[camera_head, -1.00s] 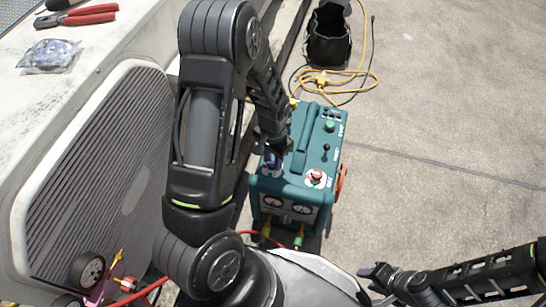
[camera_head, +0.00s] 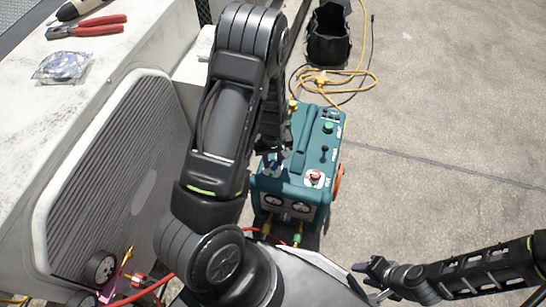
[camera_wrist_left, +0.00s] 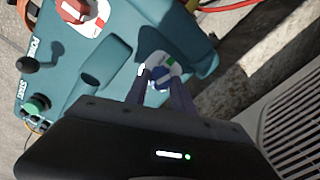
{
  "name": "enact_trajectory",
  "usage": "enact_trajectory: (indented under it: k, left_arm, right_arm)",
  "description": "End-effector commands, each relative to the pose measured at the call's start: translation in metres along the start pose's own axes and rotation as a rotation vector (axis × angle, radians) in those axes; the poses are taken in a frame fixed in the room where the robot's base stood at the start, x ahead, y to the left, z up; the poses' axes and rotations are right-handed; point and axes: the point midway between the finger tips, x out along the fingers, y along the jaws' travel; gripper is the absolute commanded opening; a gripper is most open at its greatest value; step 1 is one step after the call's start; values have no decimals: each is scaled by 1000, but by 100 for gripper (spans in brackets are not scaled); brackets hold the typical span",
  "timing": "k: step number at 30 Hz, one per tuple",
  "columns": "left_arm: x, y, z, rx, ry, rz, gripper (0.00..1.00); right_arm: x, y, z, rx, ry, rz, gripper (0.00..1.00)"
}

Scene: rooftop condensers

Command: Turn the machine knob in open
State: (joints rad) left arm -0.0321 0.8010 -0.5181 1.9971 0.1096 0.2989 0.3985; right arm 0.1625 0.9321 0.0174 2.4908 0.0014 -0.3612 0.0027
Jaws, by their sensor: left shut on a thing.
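The teal machine (camera_head: 300,170) stands on the ground, with controls on its top. Its small blue knob (camera_wrist_left: 159,74) sits on a white plate (camera_wrist_left: 172,62) with a green mark, seen in the left wrist view. My left gripper (camera_wrist_left: 162,90) is shut on the blue knob, one finger on each side. In the head view my left gripper (camera_head: 273,165) is at the machine's top left, and my arm hides part of that side. My right gripper (camera_head: 368,281) is open and empty at the lower right, away from the machine.
The machine top also carries a red knob (camera_head: 314,177), a black lever (camera_head: 324,149) and a green button (camera_head: 328,127). A condenser with a grille (camera_head: 125,190) stands left. A black bag (camera_head: 328,35) and yellow cable (camera_head: 340,77) lie behind. Concrete at right is clear.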

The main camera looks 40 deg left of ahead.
Motion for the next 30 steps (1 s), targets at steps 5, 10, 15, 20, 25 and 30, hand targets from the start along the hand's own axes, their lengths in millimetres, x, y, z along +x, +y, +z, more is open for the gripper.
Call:
enact_trajectory:
  k: [5, 10, 15, 20, 25, 30]
  left_arm:
    - [-2, 0, 0, -121, 0, -1, 0]
    - [-1, 0, 0, -197, 1, 1, 0]
    - [0, 0, 0, -231, 1, 1, 0]
    - [0, 0, 0, -239, 1, 1, 0]
    - [0, 0, 0, -238, 1, 1, 0]
    - [0, 0, 0, -237, 1, 1, 38]
  right_arm:
    - [-7, -4, 2, -3, -5, -2, 36]
    - [-10, -6, 3, -5, -8, -4, 36]
    - [-11, -7, 4, -5, -9, -4, 36]
    - [-11, -7, 4, -5, -9, -4, 36]
    - [-11, -7, 4, -5, -9, -4, 36]
    - [-11, -7, 4, -5, -9, -4, 36]
